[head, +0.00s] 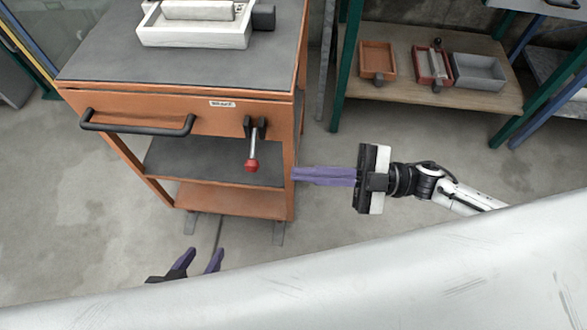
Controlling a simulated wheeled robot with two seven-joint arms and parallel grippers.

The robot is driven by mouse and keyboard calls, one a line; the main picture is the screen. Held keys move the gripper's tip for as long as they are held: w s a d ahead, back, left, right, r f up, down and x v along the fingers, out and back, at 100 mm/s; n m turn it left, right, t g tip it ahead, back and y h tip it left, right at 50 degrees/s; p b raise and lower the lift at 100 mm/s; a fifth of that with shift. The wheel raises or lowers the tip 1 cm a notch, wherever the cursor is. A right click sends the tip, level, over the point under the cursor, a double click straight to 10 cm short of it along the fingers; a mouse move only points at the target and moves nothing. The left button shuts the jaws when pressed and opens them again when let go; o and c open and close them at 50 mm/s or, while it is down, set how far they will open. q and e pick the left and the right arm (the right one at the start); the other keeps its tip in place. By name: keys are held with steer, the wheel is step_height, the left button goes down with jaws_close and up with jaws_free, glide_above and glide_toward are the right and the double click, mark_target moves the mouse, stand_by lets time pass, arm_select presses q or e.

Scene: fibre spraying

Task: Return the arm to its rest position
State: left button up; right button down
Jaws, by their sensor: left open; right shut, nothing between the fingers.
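My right gripper (297,175) has purple fingers lying together, shut and empty. It reaches in from the right, with its fingertips in front of the right side of the orange cart (210,112). I cannot tell whether the tips touch the cart. My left gripper (203,253) shows at the lower left, its purple fingers apart and nothing between them. It is below and in front of the cart. Most of my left arm is hidden behind the pale metal surface at the bottom of the picture.
The cart has a black handle (138,124), a red-knobbed lever (252,160) and a white tray (193,36) on its grey top. A wooden shelf (425,87) at the back right holds several small bins. Bare concrete floor (70,220) lies left of the cart.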

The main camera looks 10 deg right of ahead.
arm_select(q)
steer(key=shift+r, duration=0.1)
stand_by(0.5)
arm_select(e)
steer(key=w+m+t+h+p, duration=0.45)
steer(key=m+t+h, duration=0.55)
steer(key=m, duration=0.4)
arm_select(q)
steer(key=r+p, duration=0.2)
steer(key=r, duration=0.1)
steer(key=r+p, duration=0.1)
steer(key=r, duration=0.1)
steer(key=shift+a+r, duration=0.25)
arm_select(e)
steer(key=s+d+f+m+g+h, duration=0.5)
steer(key=s+f, duration=0.5)
steer(key=s, duration=0.2)
steer(key=shift+d+f+m+h, duration=0.25)
steer(key=shift+d+m+h, duration=0.5)
steer(key=shift+m, duration=0.45)
arm_select(q)
steer(key=shift+s+f, duration=0.1)
steer(key=shift+s, duration=0.15)
arm_select(e)
steer(key=shift+a, duration=0.1)
